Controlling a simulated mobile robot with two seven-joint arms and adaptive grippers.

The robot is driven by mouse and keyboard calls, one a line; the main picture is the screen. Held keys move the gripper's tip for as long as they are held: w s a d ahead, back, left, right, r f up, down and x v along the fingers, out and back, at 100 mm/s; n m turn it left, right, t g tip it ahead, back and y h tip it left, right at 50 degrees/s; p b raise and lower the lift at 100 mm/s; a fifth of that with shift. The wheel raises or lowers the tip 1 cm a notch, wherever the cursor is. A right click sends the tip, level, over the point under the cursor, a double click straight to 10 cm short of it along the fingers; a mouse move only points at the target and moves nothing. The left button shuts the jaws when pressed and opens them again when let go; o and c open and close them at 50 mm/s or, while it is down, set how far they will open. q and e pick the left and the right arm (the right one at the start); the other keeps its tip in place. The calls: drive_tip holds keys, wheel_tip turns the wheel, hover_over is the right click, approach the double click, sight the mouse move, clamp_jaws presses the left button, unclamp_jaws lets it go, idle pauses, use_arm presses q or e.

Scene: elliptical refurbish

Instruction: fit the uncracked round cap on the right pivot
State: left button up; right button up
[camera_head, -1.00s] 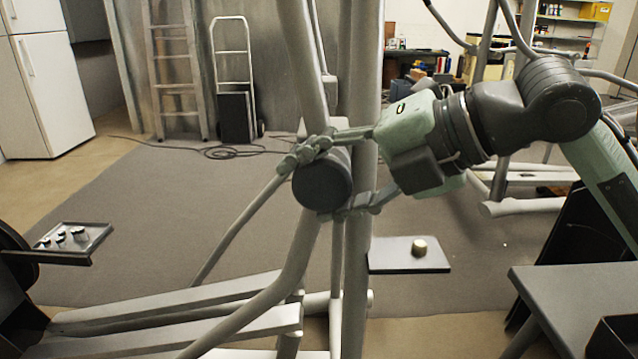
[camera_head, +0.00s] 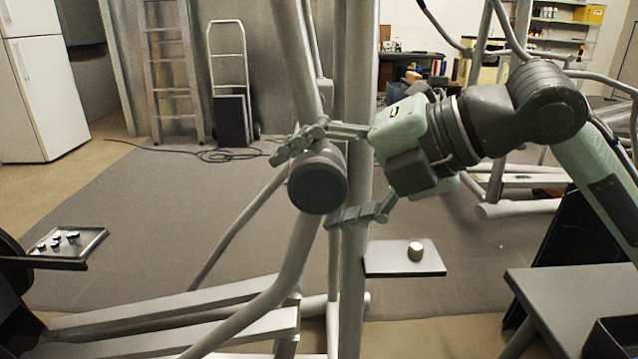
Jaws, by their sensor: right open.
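A dark round cap (camera_head: 318,183) sits at the pivot on the elliptical's grey upright (camera_head: 303,245), its flat face towards me. No crack shows on it at this size. My right gripper (camera_head: 325,178) reaches in from the right and is open. One finger is above the cap and the other is below it and to its right, with a gap to the lower finger. Whether the upper finger touches the cap I cannot tell. The pivot behind the cap is hidden. My left gripper is not in view.
A small shelf (camera_head: 385,262) right of the upright carries a small metallic cylinder (camera_head: 415,251). A tray (camera_head: 92,240) with several small parts is at the left. A grey table (camera_head: 570,285) stands at the lower right. Open grey mat (camera_head: 140,215) lies behind.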

drive_tip(key=v, duration=1.2)
drive_tip(key=shift+r, duration=0.1)
